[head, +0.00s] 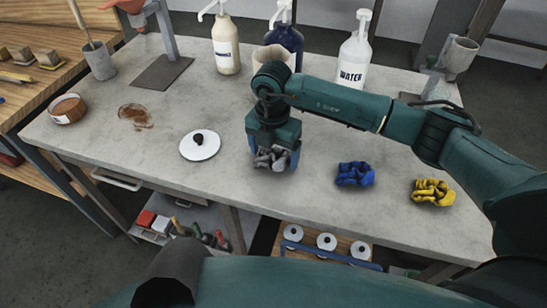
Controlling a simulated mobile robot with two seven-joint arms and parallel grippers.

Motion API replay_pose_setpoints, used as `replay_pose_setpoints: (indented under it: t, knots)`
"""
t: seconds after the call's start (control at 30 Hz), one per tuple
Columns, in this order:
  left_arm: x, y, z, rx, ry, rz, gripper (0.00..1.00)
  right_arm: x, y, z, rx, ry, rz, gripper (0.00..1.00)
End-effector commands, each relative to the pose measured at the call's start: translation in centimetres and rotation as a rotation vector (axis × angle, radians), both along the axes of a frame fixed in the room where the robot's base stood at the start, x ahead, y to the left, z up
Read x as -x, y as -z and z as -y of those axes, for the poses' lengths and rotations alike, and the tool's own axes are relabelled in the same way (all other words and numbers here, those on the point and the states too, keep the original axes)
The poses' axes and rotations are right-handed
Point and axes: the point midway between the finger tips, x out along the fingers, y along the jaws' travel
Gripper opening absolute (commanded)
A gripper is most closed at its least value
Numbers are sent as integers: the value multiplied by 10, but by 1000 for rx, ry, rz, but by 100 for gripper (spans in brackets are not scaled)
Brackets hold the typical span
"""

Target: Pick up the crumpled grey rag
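The crumpled grey rag (271,157) lies near the front middle of the pale worktable (120,175). My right gripper (273,156) reaches down over it from the right, with blue fingers on either side of the rag. The rag appears to be at table height between the fingers; whether they press on it cannot be told. A blue rag (355,174) and a yellow rag (433,192) lie to the right, apart from the gripper. My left gripper is not in view.
A white lid with a black knob (199,145) lies just left of the gripper. Behind stand a cream pump bottle (225,50), a dark blue bottle (285,42), a beige container (274,55) and a white WATER bottle (354,58). A brown spill (136,116) and bowl (68,108) are left.

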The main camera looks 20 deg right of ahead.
Motion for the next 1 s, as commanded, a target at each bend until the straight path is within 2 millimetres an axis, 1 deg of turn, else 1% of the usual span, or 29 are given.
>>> replay_pose_setpoints:
  t: [0.03, 0.3, 0.4, 0.57, 0.67, 0.77, 1.0]
  knots:
    - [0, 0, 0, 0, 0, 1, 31, 0, 0, 0, 0, 0, 0, 80]
    - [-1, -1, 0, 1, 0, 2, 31, 0, 0, 0, 0, 0, 0, 58]
    - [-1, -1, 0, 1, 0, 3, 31, 0, 0, 0, 0, 0, 0, 52]
    - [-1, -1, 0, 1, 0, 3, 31, 0, -1, 0, 0, 0, 0, 51]
    - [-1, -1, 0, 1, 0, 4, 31, 0, -5, 0, -1, -1, 2, 51]
    - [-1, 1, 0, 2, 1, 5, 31, -1, -17, 0, -1, -1, 4, 51]
    - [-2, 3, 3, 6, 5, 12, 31, -1, -66, -1, -1, -2, 6, 51]
